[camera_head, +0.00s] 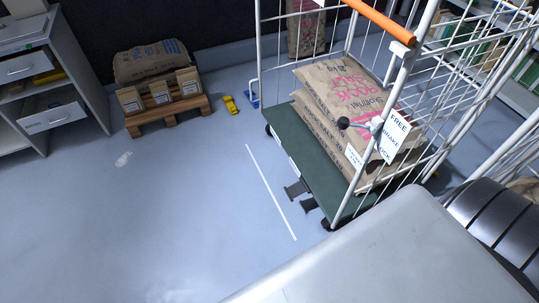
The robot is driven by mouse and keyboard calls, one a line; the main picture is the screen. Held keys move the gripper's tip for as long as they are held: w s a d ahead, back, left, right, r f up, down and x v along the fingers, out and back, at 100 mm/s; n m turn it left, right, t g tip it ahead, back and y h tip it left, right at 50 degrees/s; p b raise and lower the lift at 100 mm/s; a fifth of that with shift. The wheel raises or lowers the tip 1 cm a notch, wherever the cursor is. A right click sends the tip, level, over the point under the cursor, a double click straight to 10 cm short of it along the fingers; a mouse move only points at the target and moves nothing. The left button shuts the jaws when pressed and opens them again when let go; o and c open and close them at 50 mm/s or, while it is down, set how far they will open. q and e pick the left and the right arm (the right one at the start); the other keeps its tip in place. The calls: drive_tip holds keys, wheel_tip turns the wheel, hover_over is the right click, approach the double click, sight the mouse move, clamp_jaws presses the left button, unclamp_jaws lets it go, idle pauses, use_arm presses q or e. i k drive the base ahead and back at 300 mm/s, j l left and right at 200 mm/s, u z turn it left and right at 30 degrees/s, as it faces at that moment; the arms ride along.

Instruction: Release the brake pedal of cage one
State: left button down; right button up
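A white wire roll cage (258,52) with a green base (313,157) stands at the right of the head view. Two dark pedals (296,188) (309,206) stick out low at the base's near edge; their up or down position is hard to tell. A tilted white sign (394,136) on the cage reads FREE, BRAKE and LOCK. A smaller label (354,156) is too small to read, so the cage's number is not clear. Neither of my grippers is in view.
Stacked paper sacks (340,90) fill the cage, under an orange bar (380,20). A pallet (168,114) with sacks, a yellow object (231,105) and a grey drawer cabinet (50,85) stand to the left. The floor left of the pedals is clear, with a white line (270,190).

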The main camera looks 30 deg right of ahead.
sight(301, 187)
drive_tip(key=i, duration=2.7)
drive_tip(key=z, duration=3.7)
